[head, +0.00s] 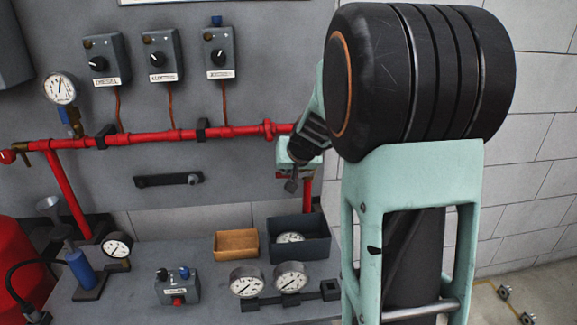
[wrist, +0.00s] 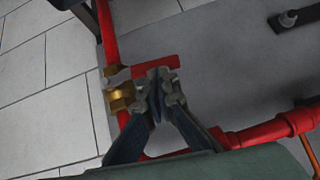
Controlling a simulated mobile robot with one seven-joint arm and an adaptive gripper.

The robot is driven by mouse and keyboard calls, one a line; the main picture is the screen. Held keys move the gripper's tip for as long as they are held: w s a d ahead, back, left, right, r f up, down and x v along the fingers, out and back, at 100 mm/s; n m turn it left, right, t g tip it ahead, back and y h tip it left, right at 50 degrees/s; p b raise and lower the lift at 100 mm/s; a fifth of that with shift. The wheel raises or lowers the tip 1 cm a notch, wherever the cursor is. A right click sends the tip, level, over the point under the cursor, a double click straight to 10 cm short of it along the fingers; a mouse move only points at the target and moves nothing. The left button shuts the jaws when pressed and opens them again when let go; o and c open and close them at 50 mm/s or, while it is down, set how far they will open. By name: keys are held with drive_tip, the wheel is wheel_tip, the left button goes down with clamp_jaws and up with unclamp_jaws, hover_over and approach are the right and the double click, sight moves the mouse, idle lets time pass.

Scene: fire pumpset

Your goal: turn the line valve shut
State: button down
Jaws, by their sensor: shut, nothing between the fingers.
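The line valve has a brass body (wrist: 121,96) on the red pipe's vertical run, left of my fingertips in the wrist view. Its red lever (wrist: 150,66) points across the pipe, to the right in that view. My gripper (wrist: 158,82) is shut and empty, with its fingertips right at the lever. I cannot tell whether they touch it. In the head view my gripper (head: 291,183) is at the right end of the pipe, and my arm and wrist hide most of the valve.
The red pipe (head: 150,138) runs along the grey wall panel under several switch boxes. A black bar (head: 168,180) is fixed below it.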

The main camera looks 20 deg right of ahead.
drive_tip(key=shift+a+f, duration=0.1)
drive_tip(key=shift+f, duration=0.1)
idle(0.5)
drive_tip(key=s+r+b, duration=0.5)
drive_tip(key=s+r, duration=0.2)
drive_tip(key=r, duration=0.4)
drive_tip(key=s+a+f+b+x, duration=0.1)
drive_tip(key=x, duration=1.1)
drive_tip(key=shift+s+f, duration=0.25)
drive_tip(key=shift+f, duration=0.2)
